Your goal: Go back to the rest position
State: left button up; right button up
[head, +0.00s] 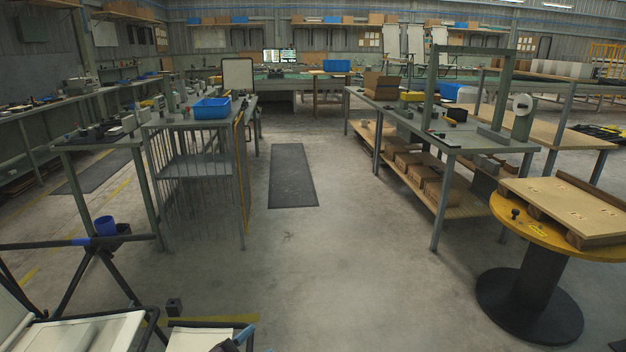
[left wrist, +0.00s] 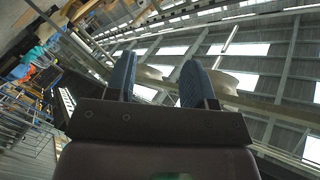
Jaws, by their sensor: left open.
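The folding lounger (head: 95,332) is at the bottom left of the head view, with cream fabric and a dark tube frame. It is cut off by the picture's lower and left edges. In the left wrist view my left gripper (left wrist: 158,82) shows two blue fingers, apart and with nothing between them. The ceiling beams and skylights fill the view behind the fingers. My right gripper is in neither view.
A round yellow table (head: 508,222) with a board on it stands at the right. A grey workbench (head: 445,142) is behind it. A bench with a blue bin (head: 212,108) stands at the left. The floor between them is open, with a dark mat (head: 292,176).

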pick_arm(q)
jog(key=s+a+f+n+g+y, duration=0.1)
jog(key=s+a+f+n, duration=0.3)
jog(key=s, duration=0.4)
jog(key=s+a+f+n+g+y+p, duration=0.1)
jog(key=s+a+f+n+y, duration=0.3)
jog(key=s+a, duration=0.3)
jog(key=s+a+f+n+g+y+p, duration=0.1)
jog(key=s+a+f+n+y, duration=0.2)
jog(key=s, duration=0.6)
notch_tip(320, 180, down, 3)
jog(key=shift+a+f+n+g, duration=0.1)
jog(key=shift+a+n+g, duration=0.2)
jog(key=shift+a+n, duration=0.85)
